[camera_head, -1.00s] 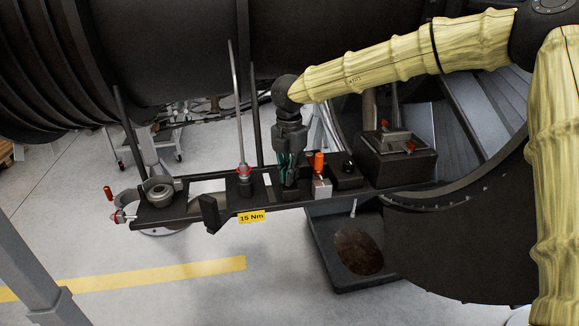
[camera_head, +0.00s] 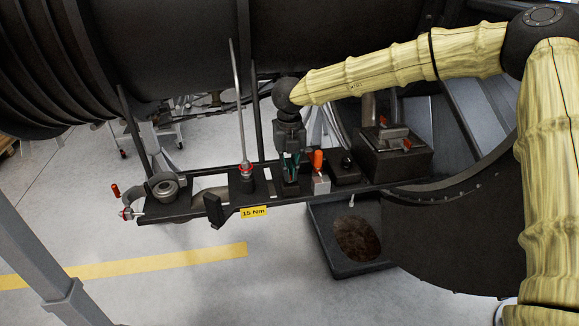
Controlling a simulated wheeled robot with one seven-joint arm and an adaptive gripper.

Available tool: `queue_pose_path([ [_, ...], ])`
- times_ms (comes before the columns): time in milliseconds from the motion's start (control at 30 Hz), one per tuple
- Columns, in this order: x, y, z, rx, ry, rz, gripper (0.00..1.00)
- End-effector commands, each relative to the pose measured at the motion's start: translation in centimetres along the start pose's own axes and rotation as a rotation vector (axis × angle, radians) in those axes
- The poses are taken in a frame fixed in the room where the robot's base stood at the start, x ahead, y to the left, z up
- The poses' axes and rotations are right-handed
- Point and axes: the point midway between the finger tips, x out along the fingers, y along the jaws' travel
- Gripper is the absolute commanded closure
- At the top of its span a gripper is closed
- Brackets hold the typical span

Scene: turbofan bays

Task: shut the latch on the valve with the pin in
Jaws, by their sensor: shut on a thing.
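A dark rail (camera_head: 330,197) with a yellow "15 Nm" tag (camera_head: 254,212) carries several fittings. My gripper (camera_head: 291,178) points down over the rail, shut, just left of a pale block (camera_head: 321,183) with an upright orange handle (camera_head: 318,160). What sits between its fingers is too small and dark to make out. At the rail's left end are a grey ring-shaped fitting (camera_head: 165,188) and, beside it, a small clamp with an orange-red handle (camera_head: 115,190). I cannot tell which fitting is the valve, nor see a pin clearly.
A thin upright rod with a red collar (camera_head: 246,169) stands left of my gripper. A dark box (camera_head: 395,165) with small red parts stands at the rail's right. A dark drip tray (camera_head: 330,262) is below. The large dark engine casing (camera_head: 170,50) is behind.

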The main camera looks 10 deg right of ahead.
Motion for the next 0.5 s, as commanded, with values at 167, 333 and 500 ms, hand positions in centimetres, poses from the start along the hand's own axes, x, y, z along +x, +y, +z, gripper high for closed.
queue_pose_path([
  [167, -0.15, -0.04, 0.08, -0.032, -0.002, 0.0, 1.0],
  [333, -0.13, -0.04, 0.08, -0.041, -0.003, 0.0, 1.0],
  [500, -0.12, -0.04, 0.08, -0.041, -0.003, 0.0, 1.0],
])
